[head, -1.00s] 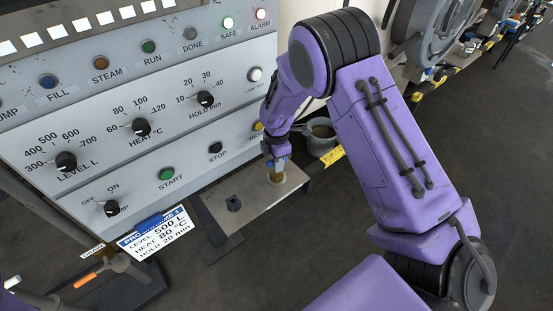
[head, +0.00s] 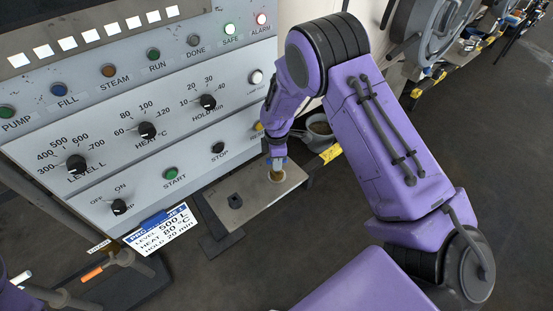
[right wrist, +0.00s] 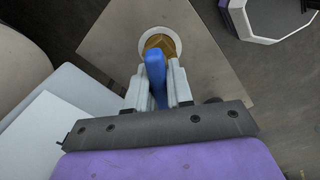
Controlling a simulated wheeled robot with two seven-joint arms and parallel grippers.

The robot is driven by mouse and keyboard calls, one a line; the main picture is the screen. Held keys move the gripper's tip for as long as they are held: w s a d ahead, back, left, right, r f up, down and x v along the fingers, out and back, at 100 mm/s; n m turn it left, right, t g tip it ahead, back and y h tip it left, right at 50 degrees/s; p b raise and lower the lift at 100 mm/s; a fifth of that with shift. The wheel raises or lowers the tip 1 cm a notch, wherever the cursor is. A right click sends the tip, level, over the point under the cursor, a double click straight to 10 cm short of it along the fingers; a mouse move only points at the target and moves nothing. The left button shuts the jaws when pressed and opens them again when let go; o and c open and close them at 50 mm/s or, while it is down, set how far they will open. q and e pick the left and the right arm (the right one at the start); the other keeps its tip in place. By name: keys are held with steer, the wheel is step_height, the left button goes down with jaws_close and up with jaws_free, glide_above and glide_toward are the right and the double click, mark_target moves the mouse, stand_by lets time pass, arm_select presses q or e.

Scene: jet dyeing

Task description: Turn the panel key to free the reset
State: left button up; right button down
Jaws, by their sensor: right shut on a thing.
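The panel key has a blue head (right wrist: 155,75) and stands at a brass lock (right wrist: 160,44) with a pale ring, on a flat metal plate (head: 250,204) below the control panel. In the head view the lock (head: 277,176) shows just under my right gripper (head: 277,162). My right gripper is shut on the blue key head, which shows between its fingers in the right wrist view (right wrist: 157,90). The key's angle is hard to tell. The yellow reset button (head: 258,127) is at the panel's right end, its label partly hidden by my right arm. My left gripper is out of view.
A square black socket (head: 235,201) is left of the lock. A grey pot (head: 319,130) stands behind my right arm.

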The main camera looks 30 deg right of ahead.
steer(key=shift+r+m+p, duration=0.15)
steer(key=shift+m+p, duration=0.4)
steer(key=shift+m, duration=0.55)
steer(key=shift+m+p, duration=0.3)
steer(key=shift+p, duration=0.15)
steer(key=shift+m+p, duration=0.5)
steer(key=shift+m, duration=0.4)
